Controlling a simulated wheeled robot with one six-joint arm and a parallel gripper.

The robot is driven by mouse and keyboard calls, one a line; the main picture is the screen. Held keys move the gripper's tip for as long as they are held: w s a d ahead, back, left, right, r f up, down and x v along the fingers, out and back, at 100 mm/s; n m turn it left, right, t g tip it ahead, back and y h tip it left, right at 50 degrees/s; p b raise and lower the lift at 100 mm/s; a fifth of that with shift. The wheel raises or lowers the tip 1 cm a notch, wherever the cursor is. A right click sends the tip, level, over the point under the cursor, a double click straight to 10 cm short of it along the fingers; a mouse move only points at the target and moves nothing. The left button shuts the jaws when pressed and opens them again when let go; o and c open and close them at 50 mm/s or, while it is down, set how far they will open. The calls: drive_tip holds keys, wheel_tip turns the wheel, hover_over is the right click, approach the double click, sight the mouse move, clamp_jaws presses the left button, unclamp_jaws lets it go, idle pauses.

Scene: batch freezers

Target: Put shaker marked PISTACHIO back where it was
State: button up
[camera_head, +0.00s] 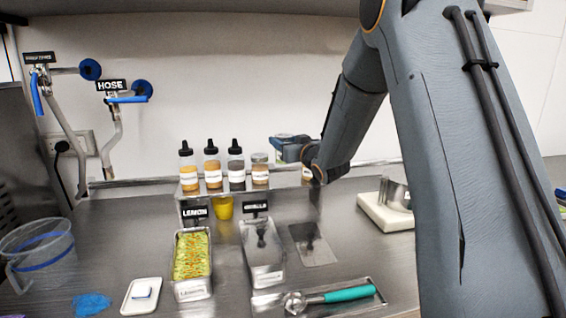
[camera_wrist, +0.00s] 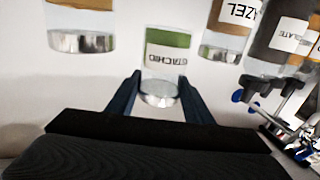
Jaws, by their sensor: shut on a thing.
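The shaker marked PISTACHIO (camera_wrist: 168,56) has a green band and a white label. In the wrist view it is between the two fingers of my gripper (camera_wrist: 160,78), which is shut on it. In the head view my gripper (camera_head: 284,150) is at the right part of the raised shelf (camera_head: 220,191), and it and my arm mostly hide the held shaker. A shaker with a brown filling (camera_head: 260,171) stands on the shelf to the left, and another shaker (camera_head: 306,174) is partly hidden to the right. I cannot tell whether the held shaker touches the shelf.
The wrist view shows a shaker with a label ending in ZEL (camera_wrist: 226,28) and another shaker (camera_wrist: 80,30) close on either side. Black-capped bottles (camera_head: 212,165) stand on the shelf. Below are a green-filled tub (camera_head: 192,256), a metal tub (camera_head: 263,258) and a scoop (camera_head: 335,295).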

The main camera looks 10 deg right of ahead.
drive_tip(key=shift+f+p, duration=0.65)
drive_tip(key=shift+f, duration=2.35)
drive_tip(key=shift+f, duration=0.15)
drive_tip(key=o, duration=0.8)
drive_tip(key=shift+r, duration=0.2)
drive_tip(key=b+v, duration=0.2)
drive_tip(key=v, duration=1)
drive_tip(key=shift+b, duration=0.35)
drive_tip(key=shift+f, duration=0.1)
